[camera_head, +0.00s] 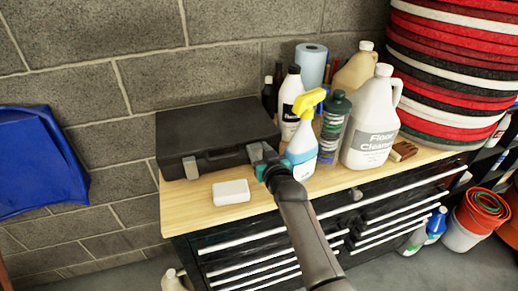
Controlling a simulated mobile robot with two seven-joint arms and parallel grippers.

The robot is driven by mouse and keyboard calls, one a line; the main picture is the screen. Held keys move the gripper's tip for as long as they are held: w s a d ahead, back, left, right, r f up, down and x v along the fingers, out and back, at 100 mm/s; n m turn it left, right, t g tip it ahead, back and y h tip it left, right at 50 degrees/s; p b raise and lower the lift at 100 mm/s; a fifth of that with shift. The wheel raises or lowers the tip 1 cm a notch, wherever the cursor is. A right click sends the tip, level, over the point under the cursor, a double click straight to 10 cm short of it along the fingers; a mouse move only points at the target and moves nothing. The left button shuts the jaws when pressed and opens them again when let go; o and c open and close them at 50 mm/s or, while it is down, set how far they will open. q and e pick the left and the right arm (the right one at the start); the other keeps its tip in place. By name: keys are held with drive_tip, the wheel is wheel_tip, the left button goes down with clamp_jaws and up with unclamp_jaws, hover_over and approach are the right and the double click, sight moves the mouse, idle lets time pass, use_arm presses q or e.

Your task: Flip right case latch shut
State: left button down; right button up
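The black case (215,128) lies with its lid down on the wooden top of a tool cabinet, against the block wall. Its left latch (190,168) is a grey tab on the front face. The right latch (256,152) is a grey piece near the front right corner, partly hidden by my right gripper. My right gripper (264,160) is at this latch, its arm reaching up from the lower right. I cannot tell whether it touches the latch or how far its fingers are apart. My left gripper is not in view.
A white block (231,192) lies just in front of the case. A spray bottle (302,140) with a yellow head stands close to the right of my gripper, with a floor cleaner jug (372,125) beyond. The wooden top (190,208) is clear at front left.

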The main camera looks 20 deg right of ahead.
drive_tip(key=o, duration=0.4)
drive_tip(key=s+r+p, duration=0.2)
drive_tip(key=s+r, duration=0.1)
drive_tip(key=s, duration=1.2)
drive_tip(key=shift+d, duration=0.3)
drive_tip(key=shift+f, duration=0.1)
drive_tip(key=s+a+f+g+b, duration=0.1)
drive_tip(key=s+f+g+b, duration=0.2)
drive_tip(key=f, duration=0.9)
drive_tip(key=s+a+f+n+g+b, duration=0.15)
drive_tip(key=s+f, duration=0.45)
drive_tip(key=f, duration=0.6)
drive_tip(key=s+f+m+g+b, duration=0.1)
drive_tip(key=s+f+g, duration=0.25)
drive_tip(key=f, duration=0.85)
drive_tip(key=s+d+f+g+b, duration=0.1)
drive_tip(key=s+f+g, duration=0.1)
drive_tip(key=s+f, duration=0.4)
drive_tip(key=s+d+f+n+g+b, duration=0.1)
drive_tip(key=s+f, duration=0.5)
drive_tip(key=s, duration=0.6)
drive_tip(key=s+d+f+g+b, duration=0.2)
drive_tip(key=s+f, duration=0.4)
drive_tip(key=s, duration=0.4)
drive_tip(key=shift+f+g+h+b, duration=0.3)
drive_tip(key=shift+f+g+b, duration=0.1)
drive_tip(key=shift+g, duration=0.5)
